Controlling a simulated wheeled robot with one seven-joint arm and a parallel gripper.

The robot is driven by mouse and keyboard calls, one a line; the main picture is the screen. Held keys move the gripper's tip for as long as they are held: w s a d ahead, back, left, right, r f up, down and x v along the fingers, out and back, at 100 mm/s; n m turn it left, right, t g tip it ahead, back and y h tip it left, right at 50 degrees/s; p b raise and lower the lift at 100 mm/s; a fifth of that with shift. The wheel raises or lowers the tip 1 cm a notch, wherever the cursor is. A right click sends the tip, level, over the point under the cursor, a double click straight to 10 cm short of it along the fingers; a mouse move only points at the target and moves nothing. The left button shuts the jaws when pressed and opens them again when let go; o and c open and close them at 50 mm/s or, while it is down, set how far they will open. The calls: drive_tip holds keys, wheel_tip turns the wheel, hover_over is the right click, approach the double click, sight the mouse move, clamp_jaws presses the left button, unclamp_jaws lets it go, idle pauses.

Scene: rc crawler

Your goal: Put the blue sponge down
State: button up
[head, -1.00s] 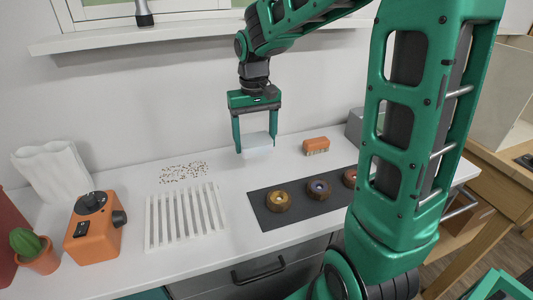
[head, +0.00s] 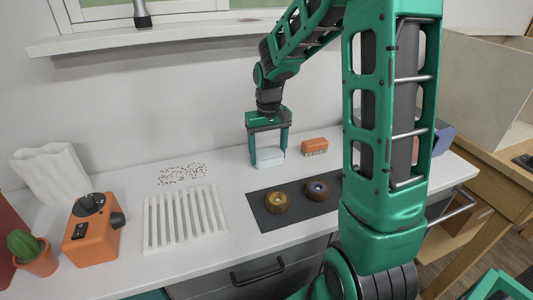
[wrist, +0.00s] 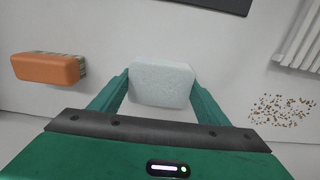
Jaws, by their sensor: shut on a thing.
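The pale blue sponge (head: 271,158) is between the fingers of my gripper (head: 268,160), low over the white counter behind the dark mat. In the wrist view the sponge (wrist: 161,84) fills the space between the two green fingers of my gripper (wrist: 160,76), which are shut on its sides. The sponge looks level. I cannot tell whether its underside touches the counter.
An orange brush (head: 314,147) lies just right of the sponge. The dark mat (head: 258,217) with round brown pieces is in front. Crumbs (head: 182,174) and a white slatted rack (head: 185,218) are to the left. Bare counter surrounds the sponge.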

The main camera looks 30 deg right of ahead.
sight(268, 151)
drive_tip(key=o, duration=1.1)
drive_tip(key=shift+f, duration=0.1)
wheel_tip(268, 151, up, 7)
drive_tip(key=shift+w, duration=0.1)
drive_tip(key=shift+r, duration=0.45)
